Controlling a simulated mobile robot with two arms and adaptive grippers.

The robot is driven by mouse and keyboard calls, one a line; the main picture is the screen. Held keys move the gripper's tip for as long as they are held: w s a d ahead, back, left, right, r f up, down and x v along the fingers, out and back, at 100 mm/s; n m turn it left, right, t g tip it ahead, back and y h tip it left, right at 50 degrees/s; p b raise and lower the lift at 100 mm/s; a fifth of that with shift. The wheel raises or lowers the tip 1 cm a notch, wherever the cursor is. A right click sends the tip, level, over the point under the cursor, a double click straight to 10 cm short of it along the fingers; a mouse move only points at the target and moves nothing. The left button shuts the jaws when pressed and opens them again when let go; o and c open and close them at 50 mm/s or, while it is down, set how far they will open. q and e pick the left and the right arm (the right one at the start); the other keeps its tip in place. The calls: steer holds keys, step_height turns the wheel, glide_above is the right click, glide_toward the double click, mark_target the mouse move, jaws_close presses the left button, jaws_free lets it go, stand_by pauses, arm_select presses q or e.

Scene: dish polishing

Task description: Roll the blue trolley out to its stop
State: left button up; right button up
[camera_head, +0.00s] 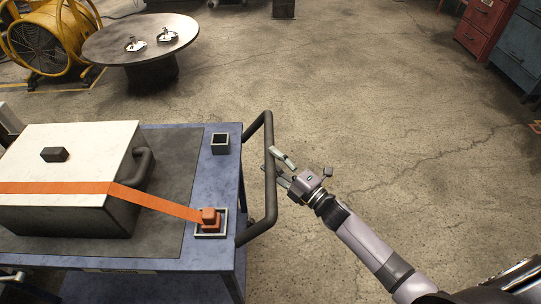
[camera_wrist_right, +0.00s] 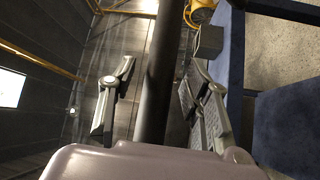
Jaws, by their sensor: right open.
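The blue trolley (camera_head: 224,170) stands at the left of the head view, with a dark tubular handle (camera_head: 270,130) on its right side. My right gripper (camera_head: 277,163) is open at the handle's upright bar. In the right wrist view the dark handle bar (camera_wrist_right: 160,75) runs between the two spread fingers (camera_wrist_right: 157,95), with gaps on both sides. The trolley's blue edge (camera_wrist_right: 235,80) shows at the right there.
A white-topped case (camera_head: 75,150) lies on the trolley under an orange strap (camera_head: 150,203), which ends at an orange block (camera_head: 209,218). A round table (camera_head: 140,40) and yellow fan (camera_head: 40,45) stand behind. The floor right of the trolley is largely clear; cabinets (camera_head: 510,45) stand far right.

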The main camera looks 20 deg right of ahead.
steer(key=shift+x, duration=0.8)
steer(key=shift+c, duration=0.3)
jaws_close()
